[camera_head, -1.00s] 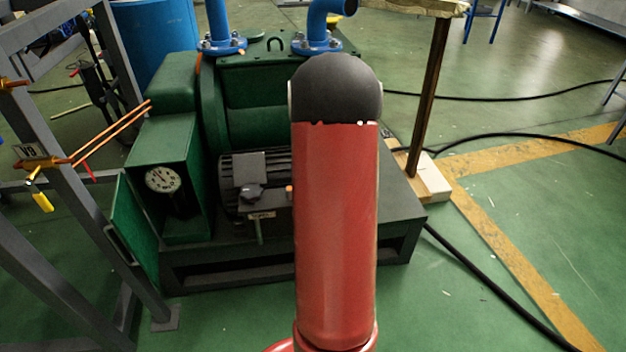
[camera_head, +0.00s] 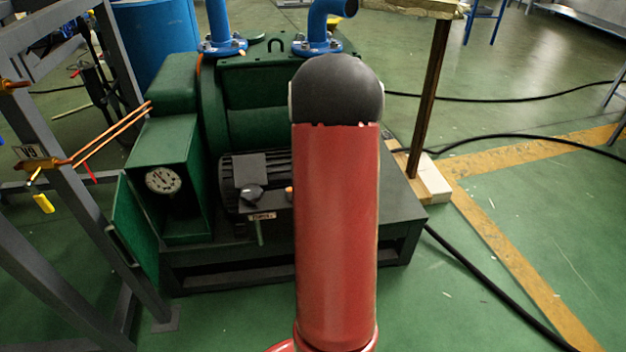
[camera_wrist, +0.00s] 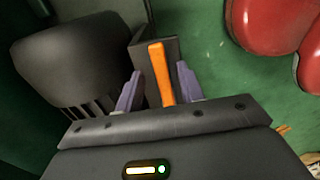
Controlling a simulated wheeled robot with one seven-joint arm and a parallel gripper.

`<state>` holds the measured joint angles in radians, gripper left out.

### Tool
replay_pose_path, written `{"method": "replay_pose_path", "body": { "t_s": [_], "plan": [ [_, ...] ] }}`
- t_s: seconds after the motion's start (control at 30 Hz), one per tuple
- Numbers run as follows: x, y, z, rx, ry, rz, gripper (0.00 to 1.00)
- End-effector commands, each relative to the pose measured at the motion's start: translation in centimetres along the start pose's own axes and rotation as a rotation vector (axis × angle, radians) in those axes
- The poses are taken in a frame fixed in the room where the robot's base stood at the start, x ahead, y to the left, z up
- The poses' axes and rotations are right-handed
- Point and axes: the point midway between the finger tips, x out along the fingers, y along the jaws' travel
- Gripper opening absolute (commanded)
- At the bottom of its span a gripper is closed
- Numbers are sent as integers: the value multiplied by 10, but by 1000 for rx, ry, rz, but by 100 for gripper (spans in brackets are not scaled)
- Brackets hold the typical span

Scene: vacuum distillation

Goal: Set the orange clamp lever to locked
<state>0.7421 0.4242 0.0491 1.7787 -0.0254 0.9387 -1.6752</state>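The orange clamp lever (camera_wrist: 161,74) stands out in the wrist view, a straight bar against a dark grey block. My gripper (camera_wrist: 160,69) is open, with one purple-grey finger on each side of the lever. In the head view, a small orange spot (camera_head: 289,192), probably part of the lever, shows beside my red arm. My arm hides the rest of that area and my gripper.
A green pump unit (camera_head: 262,95) with a dark motor and blue pipes stands ahead. A grey frame (camera_head: 75,180) with copper tubes and a yellow-handled valve is at left. A wooden post (camera_head: 428,100) stands at right. Black cables cross the open green floor.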

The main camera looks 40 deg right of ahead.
Motion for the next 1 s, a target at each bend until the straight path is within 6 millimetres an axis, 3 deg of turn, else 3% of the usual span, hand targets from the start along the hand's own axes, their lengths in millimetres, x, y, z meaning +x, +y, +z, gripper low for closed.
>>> {"method": "replay_pose_path", "body": {
  "t_s": [0.4,1.0],
  "plan": [
    [-65,1,0,-1,0,4,38],
    [-72,0,0,-1,0,1,38]
  ]
}}
